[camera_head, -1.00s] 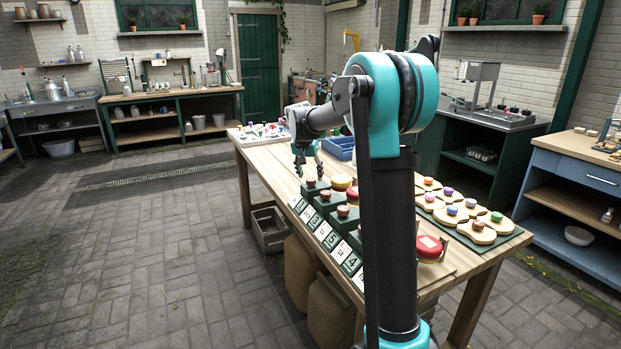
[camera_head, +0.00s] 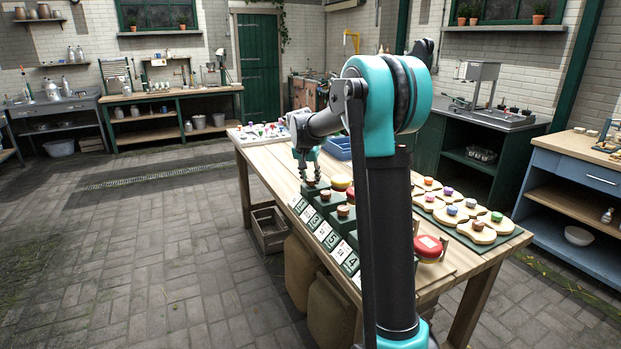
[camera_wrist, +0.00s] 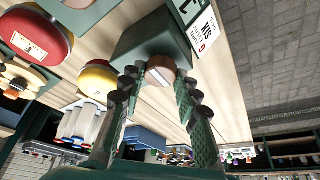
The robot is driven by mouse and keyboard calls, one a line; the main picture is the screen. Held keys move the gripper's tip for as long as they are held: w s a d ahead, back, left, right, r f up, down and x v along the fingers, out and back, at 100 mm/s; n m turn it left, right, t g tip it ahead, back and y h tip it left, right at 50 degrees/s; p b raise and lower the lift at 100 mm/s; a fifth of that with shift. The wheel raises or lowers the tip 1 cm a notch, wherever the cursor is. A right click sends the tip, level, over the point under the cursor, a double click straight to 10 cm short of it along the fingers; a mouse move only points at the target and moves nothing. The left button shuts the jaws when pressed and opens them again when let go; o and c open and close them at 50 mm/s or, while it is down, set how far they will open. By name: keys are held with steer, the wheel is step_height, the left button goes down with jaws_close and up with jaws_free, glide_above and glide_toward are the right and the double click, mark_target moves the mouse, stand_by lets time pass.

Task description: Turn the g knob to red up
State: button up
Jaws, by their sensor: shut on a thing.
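My gripper (camera_head: 308,176) is at the far end of a row of dark green blocks on the wooden table. In the wrist view, its two ribbed green fingers (camera_wrist: 158,76) are shut on a round brown knob (camera_wrist: 160,69) from both sides. The knob has a pale stripe across its face and sits on a dark green block (camera_wrist: 152,38). No red mark on the knob can be made out. A white label with black print (camera_wrist: 201,27) is on the block's side, partly cut off by the frame. I cannot read which knob is "g".
More green blocks with brown knobs (camera_head: 343,211) and white labels run toward me. Red-topped (camera_wrist: 36,36) and yellow-topped round things (camera_wrist: 98,78) stand close beside the gripper. A board of pale round pieces with coloured knobs (camera_head: 476,233) lies to the right.

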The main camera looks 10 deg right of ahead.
steer(key=shift+n, duration=0.4)
steer(key=n+y, duration=0.1)
steer(key=n, duration=0.3)
steer(key=shift+d+t+y, duration=0.2)
steer(key=shift+t+y, duration=0.1)
steer(key=shift+y, duration=0.1)
steer(key=n, duration=0.2)
steer(key=n+y, duration=0.1)
steer(key=n, duration=0.1)
steer(key=shift+d+y, duration=0.15)
steer(key=shift+y, duration=0.15)
steer(key=n, duration=0.2)
steer(key=n+g+y, duration=0.1)
steer(key=n, duration=0.2)
steer(key=shift+w+y, duration=0.1)
steer(key=shift+y, duration=0.2)
steer(key=shift+d+n+g+y, duration=0.1)
steer(key=shift+n+g+y, duration=0.5)
steer(key=shift+n, duration=1.4)
steer(key=o, duration=1.2)
steer(key=shift+c, duration=0.2)
